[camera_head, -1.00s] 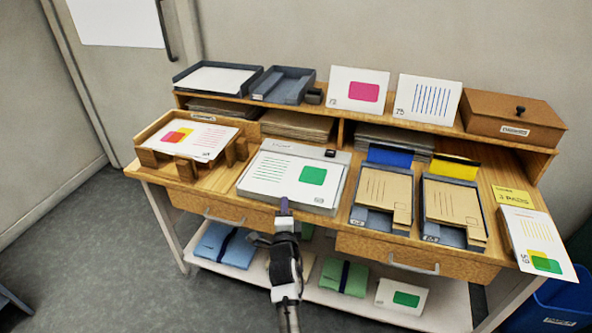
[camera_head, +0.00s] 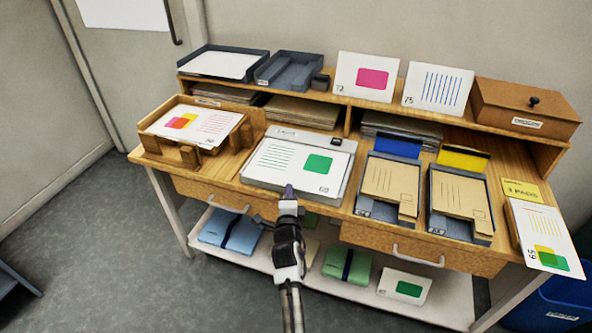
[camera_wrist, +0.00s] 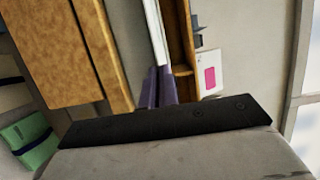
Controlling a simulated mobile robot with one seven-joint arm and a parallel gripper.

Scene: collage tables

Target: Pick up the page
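A white page (camera_head: 291,160) with green lines, a green square and a number lies on the light flat holder (camera_head: 322,138) at the middle of the desk. My gripper (camera_head: 289,193) is at the front edge of this page, pointing toward it. In the wrist view, the purple fingertips (camera_wrist: 157,86) are close together, with a pale edge just beyond them. I cannot tell whether they grip the page's edge. Other pages are a sheet (camera_head: 194,125) in the left wooden tray and one (camera_head: 543,236) overhanging the right front corner.
Two dark trays with brown envelopes (camera_head: 390,180) stand right of the middle. The upper shelf holds two cards (camera_head: 365,77) and a brown box (camera_head: 526,105). Drawer handles (camera_head: 418,257) jut from the front. A lower shelf (camera_head: 325,277) holds folders.

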